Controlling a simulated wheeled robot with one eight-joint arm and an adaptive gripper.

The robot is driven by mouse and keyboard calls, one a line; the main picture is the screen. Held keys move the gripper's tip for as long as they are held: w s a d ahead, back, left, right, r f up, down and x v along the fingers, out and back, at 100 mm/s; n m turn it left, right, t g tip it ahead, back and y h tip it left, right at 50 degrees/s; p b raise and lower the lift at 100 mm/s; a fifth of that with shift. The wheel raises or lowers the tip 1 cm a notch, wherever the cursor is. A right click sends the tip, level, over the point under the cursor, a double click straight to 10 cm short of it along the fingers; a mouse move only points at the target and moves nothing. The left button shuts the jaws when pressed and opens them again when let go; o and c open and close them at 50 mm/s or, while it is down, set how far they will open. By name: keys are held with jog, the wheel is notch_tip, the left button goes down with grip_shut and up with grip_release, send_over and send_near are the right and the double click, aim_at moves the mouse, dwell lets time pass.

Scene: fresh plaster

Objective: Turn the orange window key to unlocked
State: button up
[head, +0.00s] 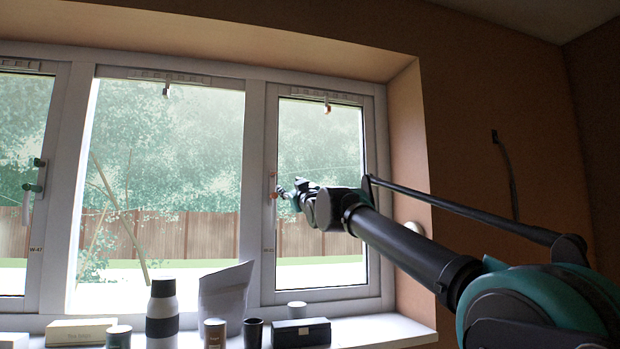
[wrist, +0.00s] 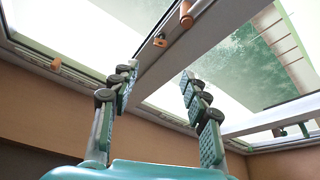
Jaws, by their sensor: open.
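The orange window key (head: 273,195) sits on the white frame at the left side of the right-hand window, by that window's handle. It is small in the head view and its turn cannot be told. In the wrist view an orange piece that looks like the key (wrist: 160,41) is on the white frame, beyond the gap between the fingertips. My gripper (wrist: 158,74) is open and empty, its two jointed green fingers apart. In the head view my gripper (head: 284,191) is just right of the key; whether it touches cannot be told.
Another orange piece (wrist: 186,14) is on the same frame. An orange knob (head: 327,107) hangs at the window's top. A green key (head: 36,188) is on the left window. A flask (head: 162,315), pouch (head: 225,290), dark box (head: 301,332) and cups stand on the sill below.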

jog(key=x, duration=1.7)
jog(key=shift+a, duration=0.1)
jog(key=shift+c, duration=0.4)
jog(key=shift+s, duration=0.1)
grip_shut()
